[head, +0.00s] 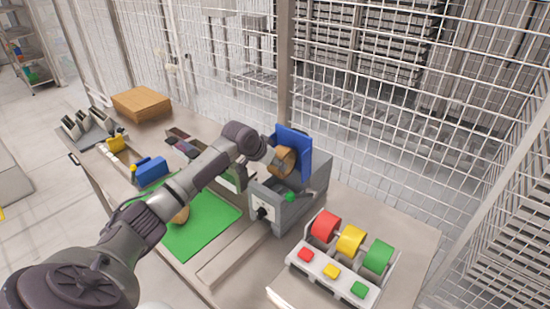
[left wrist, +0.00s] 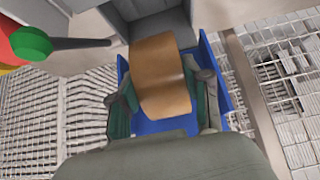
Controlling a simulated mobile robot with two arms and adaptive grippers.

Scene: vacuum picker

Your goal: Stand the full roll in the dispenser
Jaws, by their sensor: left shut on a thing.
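My left gripper (left wrist: 162,112) is shut on the brown roll (left wrist: 160,75), with one finger on each side of it. In the head view the roll (head: 285,161) is at the top of the grey dispenser (head: 312,190), in front of its upright blue panel (head: 295,146). The gripper (head: 276,160) reaches it from the left. I cannot tell whether the roll touches the dispenser. Another brown roll (head: 181,215) is on the green mat (head: 205,235), partly hidden by my arm. My right gripper is not in view.
A white rack (head: 330,276) with red, yellow and green rolls and matching buttons stands right of the dispenser. A blue tape device (head: 151,171) and a cardboard stack (head: 141,103) lie farther left. A wire mesh fence (head: 380,130) runs behind the table.

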